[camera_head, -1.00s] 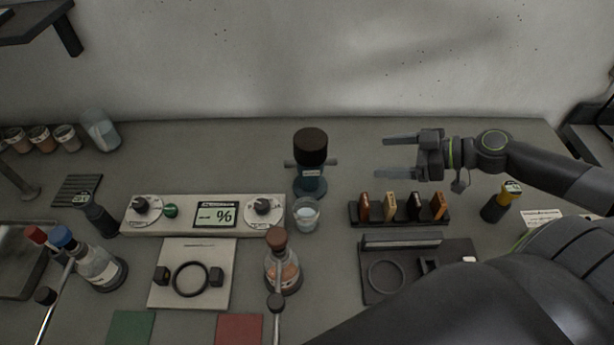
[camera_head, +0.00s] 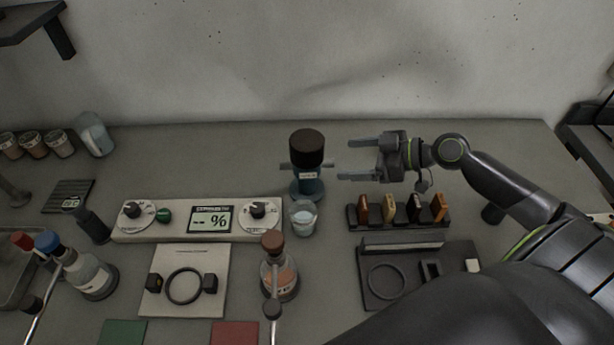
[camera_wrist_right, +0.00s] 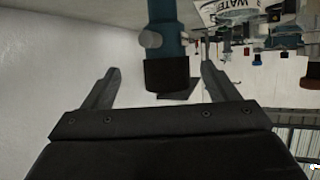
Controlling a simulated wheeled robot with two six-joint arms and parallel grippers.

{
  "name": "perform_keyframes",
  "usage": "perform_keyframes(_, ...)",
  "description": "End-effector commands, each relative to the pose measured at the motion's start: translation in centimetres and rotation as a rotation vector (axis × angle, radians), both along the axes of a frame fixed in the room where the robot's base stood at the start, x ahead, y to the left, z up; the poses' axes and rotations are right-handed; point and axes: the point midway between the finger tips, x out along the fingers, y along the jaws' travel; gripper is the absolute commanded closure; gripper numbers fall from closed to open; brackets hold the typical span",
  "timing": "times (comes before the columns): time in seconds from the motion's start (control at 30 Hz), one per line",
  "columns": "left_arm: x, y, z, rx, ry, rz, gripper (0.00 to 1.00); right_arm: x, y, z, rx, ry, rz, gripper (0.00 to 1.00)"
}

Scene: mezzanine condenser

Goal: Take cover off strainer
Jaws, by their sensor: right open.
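The strainer (camera_head: 308,181) stands upright at the back middle of the bench, a blue-grey body with side stubs and a small label. Its dark brown-black cylindrical cover (camera_head: 307,147) sits on top. My right gripper (camera_head: 345,158) is open and empty just to the right of the strainer, its fingers pointing left at it. In the right wrist view, which looks upside down, the cover (camera_wrist_right: 167,75) appears ahead between the two open fingers (camera_wrist_right: 160,80), touching neither as far as I can see. The blue body (camera_wrist_right: 165,22) shows above it. My left gripper is not in view.
A small glass beaker (camera_head: 303,217) stands just in front of the strainer. A black rack (camera_head: 400,217) with several coloured blocks lies below my right gripper. A control panel (camera_head: 150,232) with a % display is at left. A brown-capped flask (camera_head: 280,275) stands in front.

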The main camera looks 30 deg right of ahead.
Motion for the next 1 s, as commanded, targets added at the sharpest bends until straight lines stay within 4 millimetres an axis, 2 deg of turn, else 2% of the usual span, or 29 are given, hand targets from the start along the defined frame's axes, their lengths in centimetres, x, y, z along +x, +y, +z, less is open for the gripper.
perform_keyframes(0.4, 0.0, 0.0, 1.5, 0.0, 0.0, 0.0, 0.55, 2.7, 2.6, -1.4, 0.003, -0.001, -0.001, 0.19)
perform_keyframes(0.67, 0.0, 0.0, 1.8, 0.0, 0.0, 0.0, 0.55, 3.2, 3.3, -1.8, 0.003, 0.0, -0.001, 0.19)
perform_keyframes(1.0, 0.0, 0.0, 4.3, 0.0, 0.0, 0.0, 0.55, 4.8, 5.9, -2.3, 0.006, 0.0, -0.001, 0.19)
